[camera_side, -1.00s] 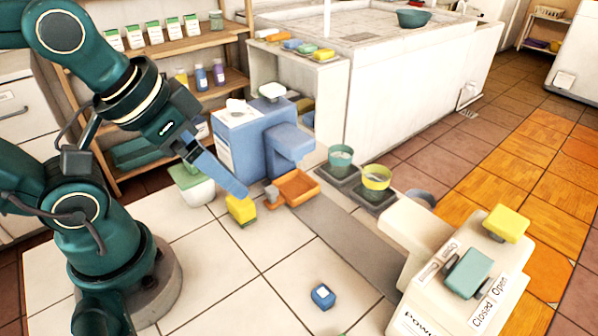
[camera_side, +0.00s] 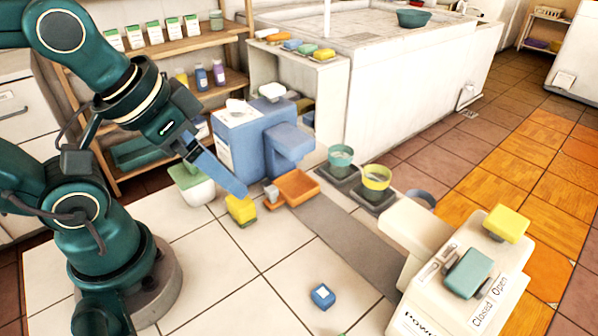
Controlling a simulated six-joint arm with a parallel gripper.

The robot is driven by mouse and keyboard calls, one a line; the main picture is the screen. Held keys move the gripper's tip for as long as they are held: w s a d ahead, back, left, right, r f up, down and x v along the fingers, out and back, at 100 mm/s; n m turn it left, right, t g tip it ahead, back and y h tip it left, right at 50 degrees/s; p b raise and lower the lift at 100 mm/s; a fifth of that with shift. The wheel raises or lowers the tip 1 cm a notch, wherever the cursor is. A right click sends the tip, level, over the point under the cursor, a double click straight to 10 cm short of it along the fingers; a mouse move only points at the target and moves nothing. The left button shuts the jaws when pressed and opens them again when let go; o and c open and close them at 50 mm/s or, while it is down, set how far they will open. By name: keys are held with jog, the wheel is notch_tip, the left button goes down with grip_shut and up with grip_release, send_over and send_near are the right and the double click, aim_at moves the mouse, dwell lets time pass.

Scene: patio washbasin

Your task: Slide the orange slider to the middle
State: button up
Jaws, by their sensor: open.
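The orange slider (camera_side: 297,187) is a shallow orange tray-like piece at the foot of a blue machine (camera_side: 250,140), below its overhanging spout. A small greyish-brown knob (camera_side: 271,194) stands at its left end. My gripper (camera_side: 243,191) has long blue fingers pointing down and right. Its tips are left of the slider, just above or beside a yellow block (camera_side: 241,210); I cannot tell whether they touch it. The fingers overlap in this view, so the gap between them is hidden. The gripper is open, with nothing seen held in it.
A white-green container (camera_side: 191,186) stands left of the fingers. Green (camera_side: 340,157) and yellow (camera_side: 377,178) cups stand right of the slider.

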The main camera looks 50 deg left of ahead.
jog(key=c, duration=0.5)
jog(key=g, duration=0.5)
send_over(271, 189)
notch_tip(271, 189, down, 7)
jog(key=shift+w+f, duration=0.1)
jog(key=shift+w, duration=0.05)
jog(key=shift+c, duration=0.2)
jog(key=shift+f+g, duration=0.3)
jog(key=shift+f, duration=2.4)
grip_shut()
jog(key=shift+r, duration=0.1)
